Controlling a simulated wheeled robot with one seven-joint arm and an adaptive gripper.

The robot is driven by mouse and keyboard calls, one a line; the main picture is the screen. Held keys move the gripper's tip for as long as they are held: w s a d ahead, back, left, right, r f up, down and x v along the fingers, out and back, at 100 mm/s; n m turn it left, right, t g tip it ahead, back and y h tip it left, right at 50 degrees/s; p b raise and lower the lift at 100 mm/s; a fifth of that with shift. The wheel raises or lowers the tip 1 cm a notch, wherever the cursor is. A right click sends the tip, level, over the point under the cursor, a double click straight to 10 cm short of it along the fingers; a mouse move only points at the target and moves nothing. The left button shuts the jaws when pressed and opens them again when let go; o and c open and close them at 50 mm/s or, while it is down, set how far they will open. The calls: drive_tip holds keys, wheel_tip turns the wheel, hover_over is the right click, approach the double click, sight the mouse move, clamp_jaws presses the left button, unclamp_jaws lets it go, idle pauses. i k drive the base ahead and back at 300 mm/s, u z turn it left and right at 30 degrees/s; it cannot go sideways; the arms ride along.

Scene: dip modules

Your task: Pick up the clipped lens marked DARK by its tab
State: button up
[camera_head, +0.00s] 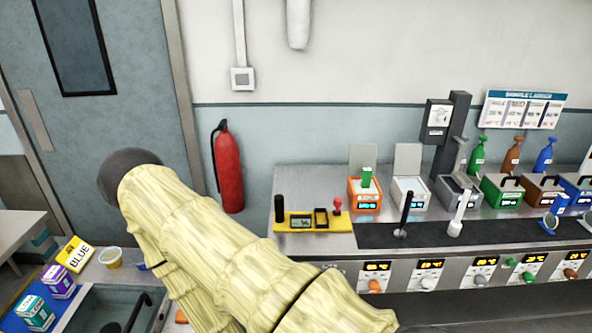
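I cannot make out any lens marked DARK in the head view. A round dark piece with a blue handle (549,222) stands on the counter at the far right; I cannot read a mark on it. A small blue piece (143,266) shows beside my sleeve at the left, mostly hidden, and I cannot tell what it is. My arm in its pale yellow sleeve crosses the lower middle and hides part of the left bench. My gripper is not visible.
A sink (117,300), a yellow BLUE sign (75,254), a cup (109,258) and small boxes (35,311) are at the left. The right counter holds a yellow station (314,222), an orange-rimmed bath (365,196), other baths and upright rods (405,213). A fire extinguisher (228,170) hangs behind.

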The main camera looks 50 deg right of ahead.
sight(366, 173)
drive_tip(key=u, duration=0.25)
drive_tip(key=k, duration=2.55)
drive_tip(key=z, duration=1)
drive_tip(key=i, duration=1.15)
drive_tip(key=u, duration=0.05)
